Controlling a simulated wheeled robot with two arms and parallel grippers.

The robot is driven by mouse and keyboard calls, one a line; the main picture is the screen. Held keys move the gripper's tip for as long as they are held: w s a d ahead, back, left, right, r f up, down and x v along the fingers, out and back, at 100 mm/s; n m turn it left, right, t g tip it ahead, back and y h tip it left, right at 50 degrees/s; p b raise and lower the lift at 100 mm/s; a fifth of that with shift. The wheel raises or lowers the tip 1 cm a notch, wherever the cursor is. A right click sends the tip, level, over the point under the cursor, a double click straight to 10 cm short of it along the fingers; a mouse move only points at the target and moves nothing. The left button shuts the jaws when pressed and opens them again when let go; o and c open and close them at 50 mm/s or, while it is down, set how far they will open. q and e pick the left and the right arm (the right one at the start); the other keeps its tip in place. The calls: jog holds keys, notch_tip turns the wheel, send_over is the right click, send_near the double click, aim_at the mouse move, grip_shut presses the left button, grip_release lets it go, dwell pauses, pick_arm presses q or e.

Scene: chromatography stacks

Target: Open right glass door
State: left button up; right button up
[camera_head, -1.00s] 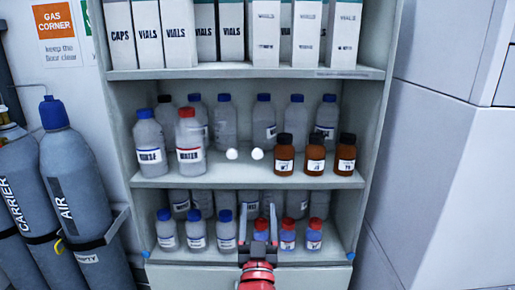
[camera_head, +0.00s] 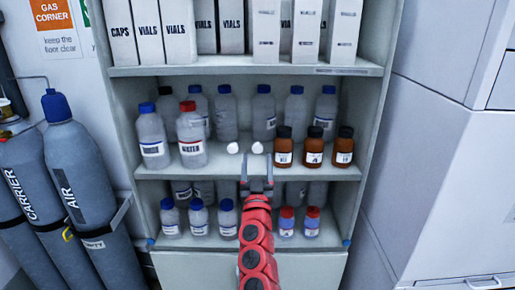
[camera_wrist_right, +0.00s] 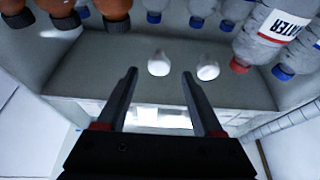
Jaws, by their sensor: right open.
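Two small white round knobs stand side by side in front of the cabinet's middle shelf: the right knob (camera_head: 257,148) and the left knob (camera_head: 232,148). The glass doors themselves are too clear to make out. My right gripper (camera_head: 257,164) is open and empty, just below the right knob in the head view. In the wrist view, which is turned over, the same right knob (camera_wrist_right: 158,64) appears on the left, ahead of and between the spread fingertips (camera_wrist_right: 158,76). The left knob (camera_wrist_right: 208,68) lies outside the fingers. My left gripper is not in view.
Behind the knobs stand clear bottles, one red-capped (camera_head: 191,135), and brown bottles (camera_head: 314,147). Small bottles fill the lower shelf (camera_head: 227,219). Gas cylinders (camera_head: 75,175) stand left and a grey cabinet (camera_head: 445,170) right. Boxes line the top shelf.

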aim_at(257, 150)
jog(key=shift+p+x, duration=0.3)
jog(key=shift+x, duration=0.75)
jog(key=shift+w+d+r, duration=0.1)
jog(key=shift+w+r, duration=0.1)
jog(key=shift+w, duration=0.5)
jog(key=shift+c, duration=0.2)
grip_shut()
